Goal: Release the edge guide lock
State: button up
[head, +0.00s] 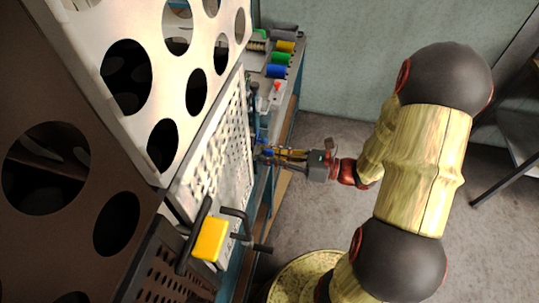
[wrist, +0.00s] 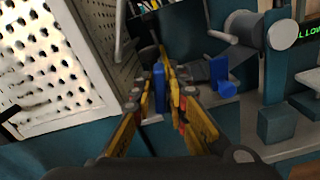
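My gripper (wrist: 160,92) reaches in from the bottom of the wrist view, its two yellow-and-black fingers apart. A small upright blue piece (wrist: 159,87), perhaps the edge guide lock, shows between the fingertips. I cannot tell whether either finger touches it. A second blue block (wrist: 222,78) stands to the right of the fingers, by a grey part. In the head view my gripper (head: 268,157) points left at the bench edge, beside the perforated panel. The lock is too small to make out surely there.
The white perforated panel (wrist: 60,60) stands close on the left. A grey machine with a round knob (wrist: 243,27) and a green display (wrist: 309,31) is at the right. Coloured rolls (head: 280,59) lie at the bench's far end. A yellow block (head: 210,239) sits on a black-handled frame nearby. Open floor lies right of the bench.

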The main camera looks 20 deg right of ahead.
grip_shut()
jog(key=shift+s+a+n+p, duration=0.15)
jog(key=shift+s+n+p, duration=0.05)
jog(key=shift+n+p, duration=0.35)
jog(key=shift+s+a+f+n, duration=0.1)
jog(key=shift+s+n, duration=0.05)
jog(key=shift+n, duration=0.45)
jog(key=shift+s+a+f+n, duration=0.1)
jog(key=shift+n, duration=0.45)
jog(key=shift+o, duration=1.6)
grip_release()
jog(key=shift+s, duration=0.1)
jog(key=shift+o, duration=0.6)
jog(key=shift+w+r, duration=0.1)
jog(key=shift+w, duration=0.1)
jog(key=shift+d, duration=0.1)
jog(key=shift+r, duration=0.1)
